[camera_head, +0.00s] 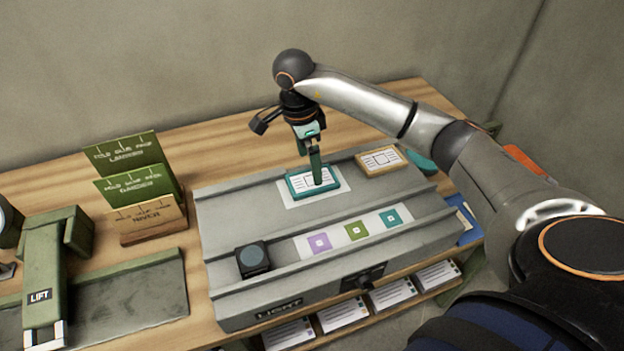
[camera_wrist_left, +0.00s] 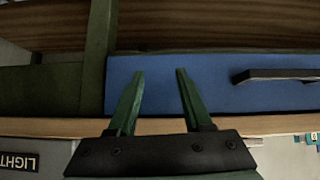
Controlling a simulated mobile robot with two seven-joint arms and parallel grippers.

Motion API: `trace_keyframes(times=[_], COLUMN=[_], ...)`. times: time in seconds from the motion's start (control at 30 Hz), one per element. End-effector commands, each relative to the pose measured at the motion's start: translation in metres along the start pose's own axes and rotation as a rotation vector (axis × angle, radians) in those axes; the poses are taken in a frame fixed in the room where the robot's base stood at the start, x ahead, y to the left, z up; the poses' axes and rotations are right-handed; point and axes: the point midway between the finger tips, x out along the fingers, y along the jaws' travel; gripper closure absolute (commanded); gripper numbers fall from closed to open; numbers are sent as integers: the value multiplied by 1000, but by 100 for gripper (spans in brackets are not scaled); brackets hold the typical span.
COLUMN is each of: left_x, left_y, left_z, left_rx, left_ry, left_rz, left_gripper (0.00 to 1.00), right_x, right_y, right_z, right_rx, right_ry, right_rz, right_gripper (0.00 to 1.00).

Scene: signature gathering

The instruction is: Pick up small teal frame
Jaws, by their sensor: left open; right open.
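The small teal frame (camera_head: 301,185) lies on the grey light box in the head view, around a white card with printed lines. My right gripper (camera_head: 317,180) comes down from above at the frame, with its fingertips over the card. The fingers hide part of the card, and I cannot tell whether they touch the frame. My left gripper (camera_wrist_left: 158,75) shows in the left wrist view, open and empty, in front of a blue panel (camera_wrist_left: 220,84). The left gripper is not seen in the head view.
The grey light box (camera_head: 240,215) carries a wooden frame (camera_head: 382,160), a dark knob block (camera_head: 253,259) and a strip of coloured squares (camera_head: 357,231). Green signs (camera_head: 130,165) and a green LIFT device (camera_head: 42,285) stand left. Cards (camera_head: 343,313) sit on a shelf below.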

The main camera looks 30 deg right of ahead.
Motion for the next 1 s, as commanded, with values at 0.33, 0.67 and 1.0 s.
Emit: trace_keyframes(times=[0.33,0.67,1.0], left_x=[-6,-6,-6], left_y=[1,0,0], left_z=[-8,-8,-9], left_rx=[0,0,0], left_ry=[2,4,5], left_rz=[0,0,0], left_gripper=[50,50,50], right_x=[43,44,44], right_y=[3,2,2], right_z=[2,2,2], right_rx=[-1,-1,-1], right_ry=[0,0,1], right_rz=[2,1,1], right_gripper=[0,10,48])
